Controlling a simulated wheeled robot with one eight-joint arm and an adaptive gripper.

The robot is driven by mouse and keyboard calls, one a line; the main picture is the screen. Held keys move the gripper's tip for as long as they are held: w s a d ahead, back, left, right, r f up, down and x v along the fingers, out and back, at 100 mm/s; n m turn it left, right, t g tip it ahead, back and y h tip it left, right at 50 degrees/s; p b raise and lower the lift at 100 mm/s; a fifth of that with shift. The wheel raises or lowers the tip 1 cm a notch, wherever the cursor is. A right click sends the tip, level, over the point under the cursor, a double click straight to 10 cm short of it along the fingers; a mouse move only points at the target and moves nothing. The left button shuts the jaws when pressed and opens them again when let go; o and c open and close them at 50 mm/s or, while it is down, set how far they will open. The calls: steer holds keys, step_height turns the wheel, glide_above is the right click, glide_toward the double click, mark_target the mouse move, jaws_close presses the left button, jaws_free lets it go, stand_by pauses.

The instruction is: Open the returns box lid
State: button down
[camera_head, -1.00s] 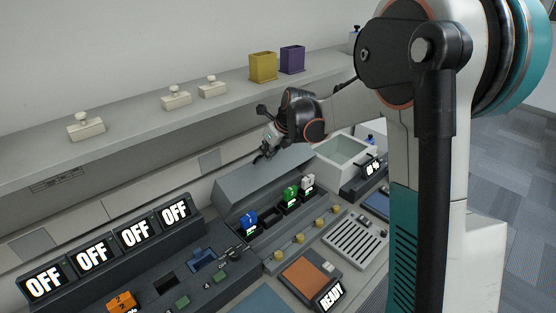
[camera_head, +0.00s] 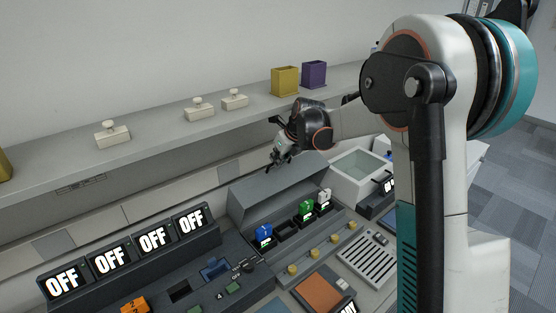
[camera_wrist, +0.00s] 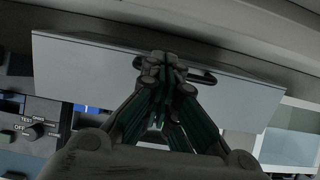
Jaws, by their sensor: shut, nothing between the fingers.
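A grey sloped panel (camera_head: 280,184) tops the box behind the row of radios; I take it as the returns box lid. In the wrist view the panel (camera_wrist: 90,72) is a long pale plate with a dark bar handle (camera_wrist: 207,78). My gripper (camera_head: 276,163) is at the panel's upper edge in the head view. In the wrist view my gripper's closed fingertips (camera_wrist: 165,62) overlap the handle. The fingers are shut with nothing between them. They hide part of the handle, and I cannot tell whether they touch it.
Blue (camera_head: 264,233), green (camera_head: 306,208) and white (camera_head: 324,198) radios stand in slots before the panel. A shelf (camera_head: 150,152) behind holds a yellow cup (camera_head: 285,81) and a purple cup (camera_head: 314,73). Several OFF displays (camera_head: 152,238) stand left.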

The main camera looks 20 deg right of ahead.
steer(key=v, duration=0.3)
steer(key=s+d, duration=0.4)
steer(key=s, duration=0.7)
steer(key=t+y+p, duration=0.1)
steer(key=t+p, duration=0.3)
glide_above(291, 178)
steer(key=s, duration=0.2)
steer(key=f, duration=0.5)
steer(key=shift+w+d+f, duration=0.25)
steer(key=shift+d, duration=0.05)
steer(key=shift+w+a+r, duration=0.2)
steer(key=shift+w+a, duration=0.15)
steer(key=shift+w, duration=0.4)
